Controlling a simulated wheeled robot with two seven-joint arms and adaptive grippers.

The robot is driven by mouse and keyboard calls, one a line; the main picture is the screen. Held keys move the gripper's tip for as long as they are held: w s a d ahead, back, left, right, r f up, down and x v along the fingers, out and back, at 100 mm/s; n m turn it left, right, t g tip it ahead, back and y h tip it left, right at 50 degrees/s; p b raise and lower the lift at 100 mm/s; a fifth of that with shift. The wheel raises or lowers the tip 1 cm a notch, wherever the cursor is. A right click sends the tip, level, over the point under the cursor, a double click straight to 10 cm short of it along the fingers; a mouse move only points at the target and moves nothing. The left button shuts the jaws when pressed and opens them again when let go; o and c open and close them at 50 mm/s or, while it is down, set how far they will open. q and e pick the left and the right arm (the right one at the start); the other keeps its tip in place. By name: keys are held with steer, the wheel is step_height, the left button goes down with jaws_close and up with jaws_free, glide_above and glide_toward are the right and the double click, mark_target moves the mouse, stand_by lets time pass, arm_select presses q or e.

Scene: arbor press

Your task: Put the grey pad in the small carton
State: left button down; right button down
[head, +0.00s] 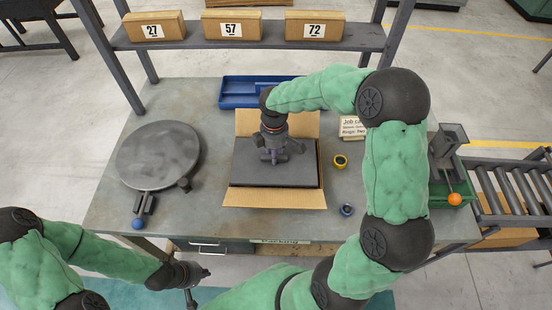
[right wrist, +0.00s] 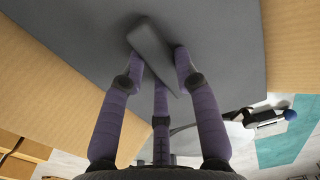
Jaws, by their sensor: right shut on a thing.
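The grey pad (head: 245,168) is a flat dark slab with a raised grip bar (right wrist: 152,48) on top. It lies level across the opening of the small carton (head: 275,198), whose brown flaps stand folded outward. I cannot tell whether the pad is down inside the carton or just at its rim. My right gripper (head: 272,158) points down over the pad, with its purple fingers closed around the bar; they also show in the right wrist view (right wrist: 160,75). My left gripper (head: 202,284) is empty, low in front of the table, with its fingers spread.
A round grey plate (head: 158,155) stands on the table at left. A blue tray (head: 236,92) lies behind the carton. The arbor press (head: 448,148) stands farther right. Numbered boxes (head: 232,27) sit on the shelf.

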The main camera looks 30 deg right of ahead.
steer(key=shift+d+f, duration=0.2)
steer(key=shift+f, duration=0.1)
step_height(320, 180, down, 3)
steer(key=shift+w+d+f+b, duration=0.15)
steer(key=shift+f+b, duration=0.05)
steer(key=shift+b, duration=0.2)
steer(key=shift+f, duration=0.35)
steer(key=c, duration=0.9)
jaws_free()
